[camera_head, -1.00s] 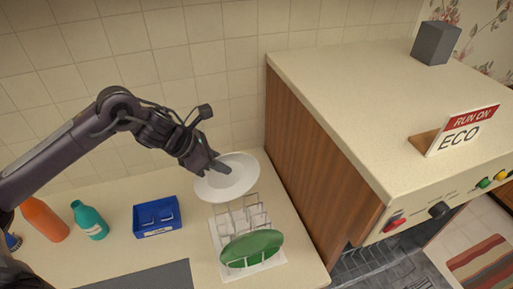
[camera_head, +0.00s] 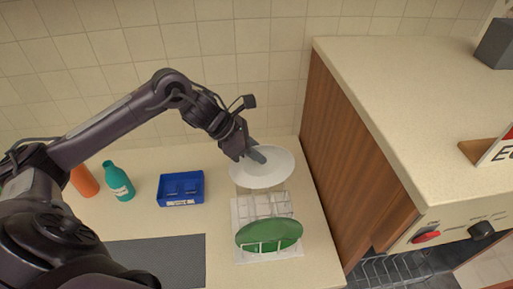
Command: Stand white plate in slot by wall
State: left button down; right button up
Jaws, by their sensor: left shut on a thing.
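The white plate (camera_head: 272,173) is at the wall end of the rack, tilted, with its face visible. My left gripper (camera_head: 257,156) is shut on the plate's upper left part. The wire dish rack (camera_head: 264,205) stands on a white mat (camera_head: 239,212) on the counter. A green plate (camera_head: 268,235) leans in the rack's near end. The plate covers the far end of the rack, so I cannot tell whether its lower edge is in a slot or just above it. My right gripper is not in view.
A blue caddy (camera_head: 181,188), a teal bottle (camera_head: 118,181) and an orange bottle (camera_head: 84,181) stand left of the rack. A tall wood-sided cabinet (camera_head: 345,150) rises close on the right. The tiled wall (camera_head: 260,60) is behind. A grey mat (camera_head: 160,258) lies in front.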

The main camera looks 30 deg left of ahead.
aim_at(256, 175)
pick_arm(q)
notch_tip(256, 175, down, 3)
jog(key=shift+a+r+b, duration=0.1)
jog(key=shift+b, duration=0.4)
jog(key=shift+f+b, duration=0.45)
jog(key=shift+f, duration=0.95)
jog(key=shift+f+b, duration=0.95)
jog(key=shift+b, duration=0.15)
jog(key=shift+f+b, duration=0.9)
jog(key=shift+b, duration=0.3)
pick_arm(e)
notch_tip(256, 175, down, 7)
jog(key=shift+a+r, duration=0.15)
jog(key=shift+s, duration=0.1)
pick_arm(q)
jog(key=c, duration=1.2)
grip_release()
jog(key=shift+s, duration=0.1)
